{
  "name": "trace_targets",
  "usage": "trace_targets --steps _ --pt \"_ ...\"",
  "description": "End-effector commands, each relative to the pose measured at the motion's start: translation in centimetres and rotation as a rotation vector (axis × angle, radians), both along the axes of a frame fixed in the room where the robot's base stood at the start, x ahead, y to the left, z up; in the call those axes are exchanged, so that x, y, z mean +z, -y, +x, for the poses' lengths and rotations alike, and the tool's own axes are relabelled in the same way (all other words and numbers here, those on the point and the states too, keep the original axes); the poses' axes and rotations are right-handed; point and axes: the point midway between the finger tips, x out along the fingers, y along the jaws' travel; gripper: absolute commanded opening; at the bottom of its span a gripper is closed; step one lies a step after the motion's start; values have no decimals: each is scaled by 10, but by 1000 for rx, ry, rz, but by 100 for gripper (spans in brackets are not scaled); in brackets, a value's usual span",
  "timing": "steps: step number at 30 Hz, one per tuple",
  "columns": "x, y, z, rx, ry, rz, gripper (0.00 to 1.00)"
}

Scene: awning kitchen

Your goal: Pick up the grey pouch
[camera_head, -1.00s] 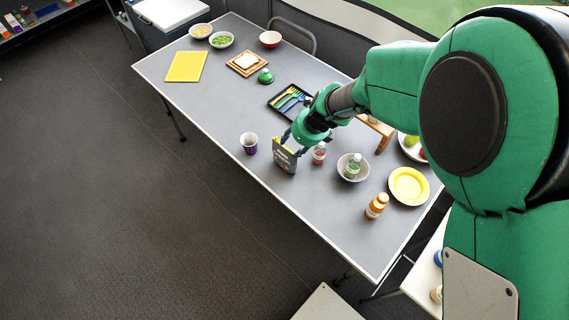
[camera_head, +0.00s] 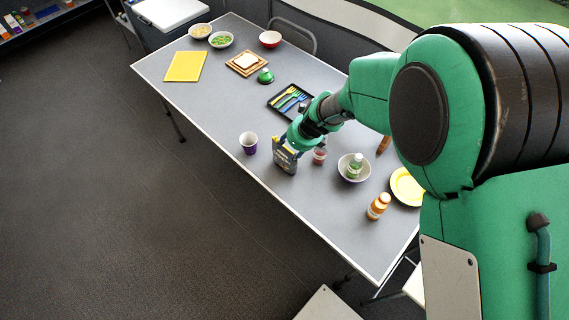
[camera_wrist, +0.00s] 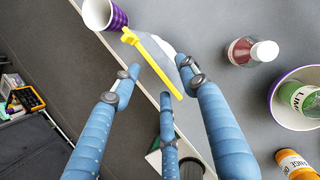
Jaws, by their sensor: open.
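The grey pouch (camera_head: 285,162) stands upright on the table near its front edge, with dark and yellow marks on it. In the wrist view a yellow strip (camera_wrist: 153,66), apparently along the pouch's top, runs between my fingers; most of the pouch's body is hidden or seen edge-on. My gripper (camera_head: 287,143) is over the pouch's top in the head view. In the wrist view my gripper (camera_wrist: 160,78) has its blue fingers spread apart on both sides of the strip, open. I cannot tell whether any finger touches the pouch.
A purple and white cup (camera_head: 248,143) stands just left of the pouch. A red-brown bottle (camera_head: 319,155) stands close on the right, then a bowl (camera_head: 345,174) holding a green bottle. An orange bottle (camera_head: 378,206) is farther right. A black cutlery tray (camera_head: 281,104) lies behind.

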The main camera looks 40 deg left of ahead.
Motion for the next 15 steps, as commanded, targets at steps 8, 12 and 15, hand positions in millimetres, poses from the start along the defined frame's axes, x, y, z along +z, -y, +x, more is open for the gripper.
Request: trace_targets --steps 8,12,15 --pt "-25 -10 0 0 0 0 44" --pt "-26 -10 0 0 0 0 44" --pt "-26 -10 0 0 0 0 44"
